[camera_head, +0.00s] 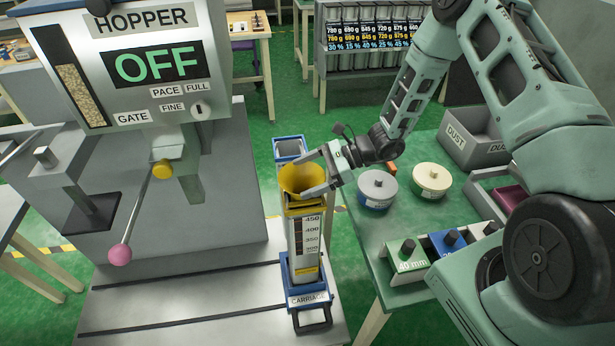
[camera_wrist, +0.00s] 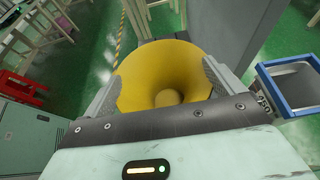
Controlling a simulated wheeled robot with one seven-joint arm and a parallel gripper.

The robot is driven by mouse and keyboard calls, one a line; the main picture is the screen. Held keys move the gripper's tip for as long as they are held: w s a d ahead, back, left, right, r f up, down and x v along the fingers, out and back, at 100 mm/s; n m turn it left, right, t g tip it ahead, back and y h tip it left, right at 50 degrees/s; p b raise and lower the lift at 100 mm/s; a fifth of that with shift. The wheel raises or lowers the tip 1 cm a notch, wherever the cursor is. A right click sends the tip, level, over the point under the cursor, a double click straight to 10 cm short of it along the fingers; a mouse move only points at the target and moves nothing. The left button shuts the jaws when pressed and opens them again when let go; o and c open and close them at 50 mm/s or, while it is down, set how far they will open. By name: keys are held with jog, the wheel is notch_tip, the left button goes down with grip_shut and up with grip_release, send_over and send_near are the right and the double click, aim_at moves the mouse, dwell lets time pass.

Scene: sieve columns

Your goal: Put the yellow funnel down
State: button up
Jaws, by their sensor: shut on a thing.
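My gripper (camera_head: 318,178) is shut on the funnel, reaching in from the right. The funnel's lower end is hidden in the head view.
The hopper (camera_head: 150,60) reads OFF, with a pink-knobbed lever (camera_head: 121,253) at the left. A blue-rimmed square opening (camera_head: 289,148) is just behind the funnel. The green table (camera_head: 380,225) at the right holds two round lidded tins, coloured blocks and a grey DUST bin (camera_head: 470,140).

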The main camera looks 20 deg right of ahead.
aim_at(302, 187)
jog(key=shift+f, duration=0.8)
jog(key=shift+f+b, duration=0.3)
jog(key=shift+f, duration=0.05)
jog(key=shift+f, duration=0.25)
jog(key=o, duration=0.6)
jog(key=shift+o, duration=0.2)
jog(key=shift+r, duration=0.15)
